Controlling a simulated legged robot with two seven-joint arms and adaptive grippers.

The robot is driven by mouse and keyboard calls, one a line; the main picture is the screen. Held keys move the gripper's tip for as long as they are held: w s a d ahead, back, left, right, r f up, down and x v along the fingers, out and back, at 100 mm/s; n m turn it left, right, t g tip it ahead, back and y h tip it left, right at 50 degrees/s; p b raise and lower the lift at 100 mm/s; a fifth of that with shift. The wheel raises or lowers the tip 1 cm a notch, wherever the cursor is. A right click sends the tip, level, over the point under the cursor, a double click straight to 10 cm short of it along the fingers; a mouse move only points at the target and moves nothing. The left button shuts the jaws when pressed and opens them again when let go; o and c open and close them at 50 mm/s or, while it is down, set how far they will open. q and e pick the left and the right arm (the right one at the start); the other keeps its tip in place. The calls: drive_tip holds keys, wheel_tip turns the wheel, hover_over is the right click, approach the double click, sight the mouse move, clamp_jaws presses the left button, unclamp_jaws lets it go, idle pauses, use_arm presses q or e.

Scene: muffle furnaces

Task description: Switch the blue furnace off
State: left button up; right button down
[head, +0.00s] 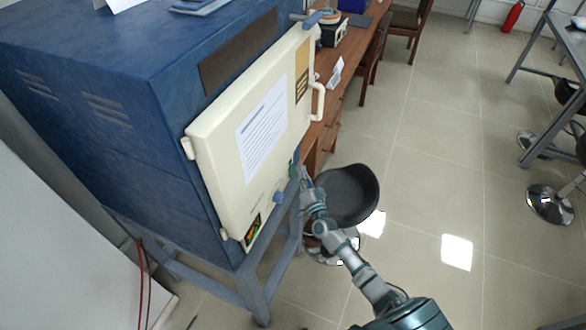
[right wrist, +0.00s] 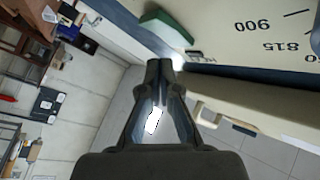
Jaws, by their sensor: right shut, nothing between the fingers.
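The blue furnace (head: 110,150) stands at the left in the head view, with its cream front door (head: 215,150) shut. On the front's lower part are a blue-grey knob (head: 278,197) and a small lit display (head: 254,228). My right gripper (head: 298,173) is at the front's lower right edge. In the right wrist view its fingers (right wrist: 160,70) are shut and empty. A green switch (right wrist: 168,32) lies just beyond the fingertips, on a cream panel printed with 900 and 815. I cannot tell whether the fingertips touch it. My left gripper is out of view.
A black round stool (head: 348,193) stands beside my right forearm. A wooden desk (head: 345,60) runs behind the furnace. The furnace's metal stand (head: 255,290) is below.

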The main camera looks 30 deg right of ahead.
drive_tip(key=s+d, duration=0.3)
drive_tip(key=shift+s+d+f, duration=0.15)
drive_tip(key=shift+s+f, duration=0.15)
drive_tip(key=shift+s, duration=0.1)
drive_tip(key=shift+f, duration=0.1)
idle(0.4)
drive_tip(key=s+a+f+n+g+y, duration=0.1)
drive_tip(key=s+a+f+n+g, duration=0.3)
drive_tip(key=f, duration=0.7)
drive_tip(key=s+f+g, duration=0.2)
drive_tip(key=s+f, duration=0.4)
drive_tip(key=f, duration=0.6)
drive_tip(key=s+a+f+n+g+y, duration=0.1)
drive_tip(key=s+f+n+g, duration=0.3)
drive_tip(key=f, duration=0.7)
drive_tip(key=s+a+f+n+g, duration=0.1)
drive_tip(key=s+f, duration=0.5)
drive_tip(key=s, duration=0.7)
drive_tip(key=s+a+f+n+g, duration=0.1)
drive_tip(key=s+a+f+g, duration=0.3)
drive_tip(key=s, duration=0.9)
drive_tip(key=s+a+f+n+g, duration=0.2)
drive_tip(key=s+f+g, duration=0.2)
drive_tip(key=s+f, duration=0.6)
drive_tip(key=s, duration=0.3)
drive_tip(key=shift+s+a, duration=0.15)
drive_tip(key=shift+a, duration=0.1)
